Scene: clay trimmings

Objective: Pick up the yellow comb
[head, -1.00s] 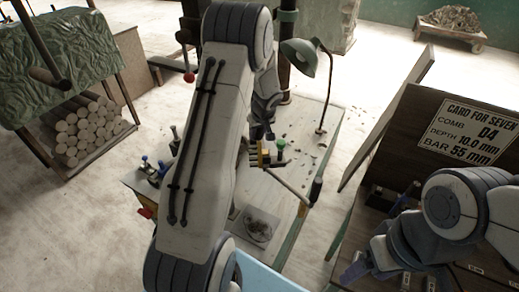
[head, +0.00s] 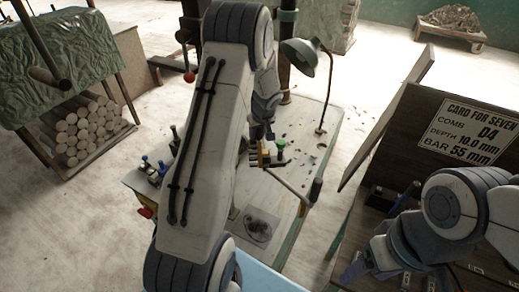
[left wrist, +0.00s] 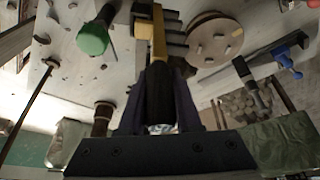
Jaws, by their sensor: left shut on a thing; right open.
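The yellow comb (left wrist: 159,35) stands out ahead of my left gripper in the left wrist view, with a yellow spine and grey tooth-like bars along its right side. My left gripper (left wrist: 160,85) is shut on its dark handle part. In the head view the yellow comb (head: 263,155) is small and partly hidden at my left gripper (head: 262,145), above the worktable. My left arm covers much of the table there. My right gripper (head: 355,268) is open at the lower right, near the dark board; its fingertips are partly unclear.
A round wooden disc (left wrist: 214,40) and a green knob (left wrist: 92,38) are near the comb. A card board (head: 467,130) stands at right.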

